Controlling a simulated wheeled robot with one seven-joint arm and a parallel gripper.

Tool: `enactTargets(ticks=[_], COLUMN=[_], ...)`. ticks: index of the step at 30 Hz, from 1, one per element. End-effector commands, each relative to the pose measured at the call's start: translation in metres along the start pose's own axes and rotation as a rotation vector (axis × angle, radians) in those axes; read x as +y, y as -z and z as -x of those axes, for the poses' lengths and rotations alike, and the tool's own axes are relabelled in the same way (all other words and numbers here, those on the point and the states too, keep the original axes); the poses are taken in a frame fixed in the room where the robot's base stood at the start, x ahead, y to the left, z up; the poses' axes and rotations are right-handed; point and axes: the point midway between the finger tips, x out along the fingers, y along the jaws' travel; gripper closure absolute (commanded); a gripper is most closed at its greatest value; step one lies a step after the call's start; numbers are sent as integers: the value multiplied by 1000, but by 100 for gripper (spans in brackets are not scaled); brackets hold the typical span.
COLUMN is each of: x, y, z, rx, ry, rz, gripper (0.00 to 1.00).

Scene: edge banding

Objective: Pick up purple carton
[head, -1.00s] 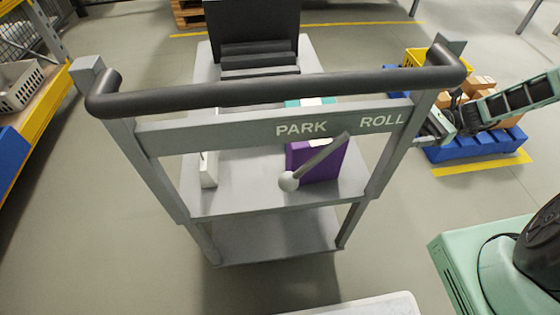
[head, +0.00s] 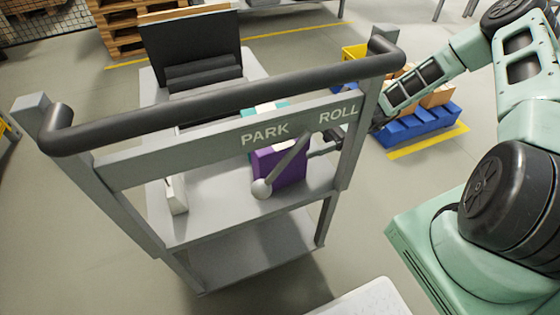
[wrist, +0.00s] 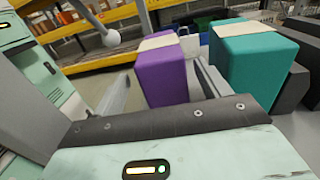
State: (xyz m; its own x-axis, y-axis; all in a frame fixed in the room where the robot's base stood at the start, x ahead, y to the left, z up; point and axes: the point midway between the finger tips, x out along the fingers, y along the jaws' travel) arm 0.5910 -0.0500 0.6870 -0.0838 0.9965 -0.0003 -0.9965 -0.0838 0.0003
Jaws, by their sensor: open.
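The purple carton (head: 282,165) stands upright on the upper shelf of the grey cart (head: 222,205), partly hidden in the head view by the PARK/ROLL bar and lever. In the wrist view the purple carton (wrist: 162,78), with a pale band on top, lies ahead of my gripper. My gripper (head: 322,143) is open at the cart's right side, close to the carton's right. Its pale fingers show either side of the carton in the wrist view; contact cannot be told.
A teal carton (wrist: 252,62) stands beside the purple one. A white item (head: 176,194) is on the shelf's left. The cart's handle (head: 230,105), right post (head: 352,135) and lever knob (head: 262,188) are close by. A blue pallet (head: 420,125) with boxes stands right.

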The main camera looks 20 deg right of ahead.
Motion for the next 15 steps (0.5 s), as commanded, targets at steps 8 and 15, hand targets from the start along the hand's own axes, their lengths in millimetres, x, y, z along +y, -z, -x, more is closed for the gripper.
enactTargets(ticks=[8, 15], x=[-2, -3], y=[-4, -5], z=[-31, -54], rx=[-2, -1], ry=[-3, -2], rz=[1, -1], gripper=[25, 25])
